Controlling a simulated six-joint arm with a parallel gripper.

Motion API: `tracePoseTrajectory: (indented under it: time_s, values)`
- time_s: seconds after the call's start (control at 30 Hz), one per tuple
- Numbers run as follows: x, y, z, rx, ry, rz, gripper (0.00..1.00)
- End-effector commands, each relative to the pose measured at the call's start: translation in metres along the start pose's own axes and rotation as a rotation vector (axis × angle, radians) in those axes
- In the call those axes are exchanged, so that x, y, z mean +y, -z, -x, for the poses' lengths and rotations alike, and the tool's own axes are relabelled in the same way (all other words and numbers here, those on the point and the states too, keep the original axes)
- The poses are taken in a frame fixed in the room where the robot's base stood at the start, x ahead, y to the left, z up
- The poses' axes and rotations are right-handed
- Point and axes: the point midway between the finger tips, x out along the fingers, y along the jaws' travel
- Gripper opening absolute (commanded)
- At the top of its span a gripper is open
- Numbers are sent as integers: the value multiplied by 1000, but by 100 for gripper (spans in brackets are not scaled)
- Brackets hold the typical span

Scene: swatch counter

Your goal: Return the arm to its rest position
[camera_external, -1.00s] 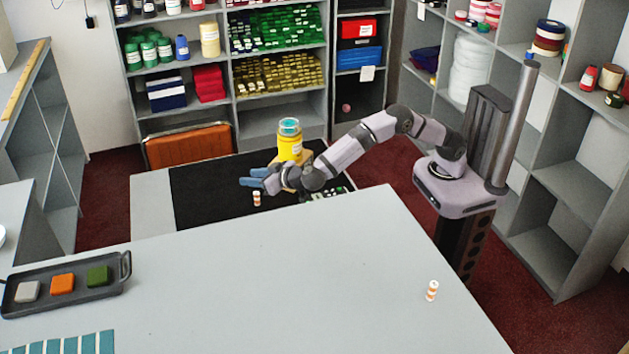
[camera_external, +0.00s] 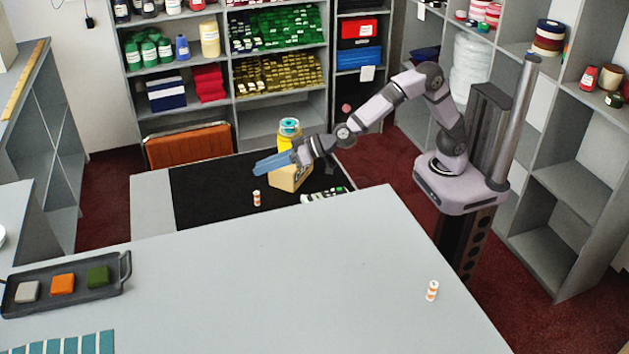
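My gripper (camera_external: 264,166), with blue fingers, is raised over the back counter and points left. Its fingers overlap in this view, so I cannot tell whether they are apart or together. No held object shows at them. My arm (camera_external: 388,100) reaches left from its base on the right, with its elbow bent high. The yellow container with a teal lid (camera_external: 289,128) stands just behind the gripper, on or beside a tan block (camera_external: 288,180). The gripper hides part of both.
Several small green, white and dark pieces (camera_external: 322,195) lie near the counter edge. The grey front counter (camera_external: 270,270) is mostly clear, with a tray (camera_external: 75,301) at left and another spool (camera_external: 432,291) at right.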

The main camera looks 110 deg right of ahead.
Motion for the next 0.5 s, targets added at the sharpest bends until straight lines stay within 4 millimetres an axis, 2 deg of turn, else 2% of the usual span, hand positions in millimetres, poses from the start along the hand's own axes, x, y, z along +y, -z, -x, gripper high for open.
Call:
tracePoseTrajectory:
  time_s: [0.03, 0.17, 0.3, 0.4, 0.5]
  values:
    - [-1, -8, 24, -62, 47, 0, 33]
    - [8, -56, 83, -267, 116, 4, 33]
    - [40, -114, 148, -484, 89, 17, 33]
    - [69, -150, 187, -607, 35, 33, 33]
    - [95, -190, 216, -734, -9, 100, 33]
